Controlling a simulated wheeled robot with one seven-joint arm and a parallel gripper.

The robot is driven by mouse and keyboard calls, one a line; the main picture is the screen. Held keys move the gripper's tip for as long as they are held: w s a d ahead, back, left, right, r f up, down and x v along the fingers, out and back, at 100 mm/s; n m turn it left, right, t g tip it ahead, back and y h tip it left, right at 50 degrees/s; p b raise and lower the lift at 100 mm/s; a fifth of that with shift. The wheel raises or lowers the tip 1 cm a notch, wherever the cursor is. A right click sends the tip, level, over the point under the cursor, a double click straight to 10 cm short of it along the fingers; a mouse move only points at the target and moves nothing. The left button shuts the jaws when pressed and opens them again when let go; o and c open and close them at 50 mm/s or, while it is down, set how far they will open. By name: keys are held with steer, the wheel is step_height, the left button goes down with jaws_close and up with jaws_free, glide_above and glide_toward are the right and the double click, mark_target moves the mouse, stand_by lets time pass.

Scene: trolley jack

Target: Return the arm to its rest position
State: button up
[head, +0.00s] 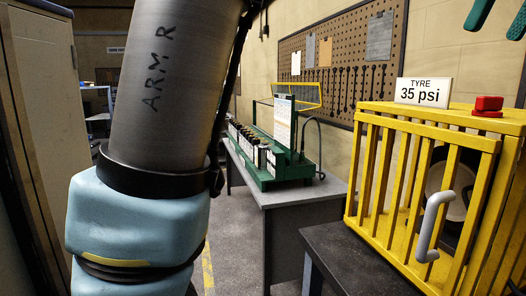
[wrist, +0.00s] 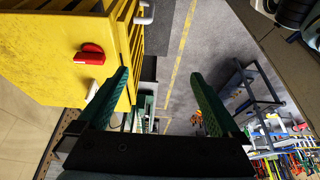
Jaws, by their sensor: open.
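My gripper (wrist: 158,92) shows in the wrist view with its two green fingers spread wide apart and nothing between them. Its left finger is close in the picture to the yellow cage (wrist: 60,50), and I cannot tell whether they touch. In the head view, my arm, marked "ARM R", fills the left middle, and the gripper itself is out of sight there.
The yellow cage (head: 370,170) stands on a dark bench (head: 350,262) at right, with a grey handle (head: 432,225), a red knob (head: 488,103) and a "TYRE 35 psi" sign (head: 423,91). A grey table (head: 290,193) holds a green rack (head: 268,184). A tan cabinet (head: 45,110) stands at left.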

steer(key=w+a+f+m+g, duration=0.1)
steer(key=w+a+f+m, duration=0.15)
steer(key=w+f, duration=1)
steer(key=w+a+f+m+g, duration=0.1)
steer(key=w+a+f, duration=0.7)
steer(key=a+f, duration=0.3)
steer(key=s+a+f+h, duration=0.1)
steer(key=s+a+f, duration=0.2)
steer(key=a+f, duration=1.6)
steer(key=a, duration=0.3)
steer(key=shift+s+a+f+m+g, duration=0.15)
steer(key=shift+a+m+g, duration=0.15)
steer(key=shift+a+m, duration=0.05)
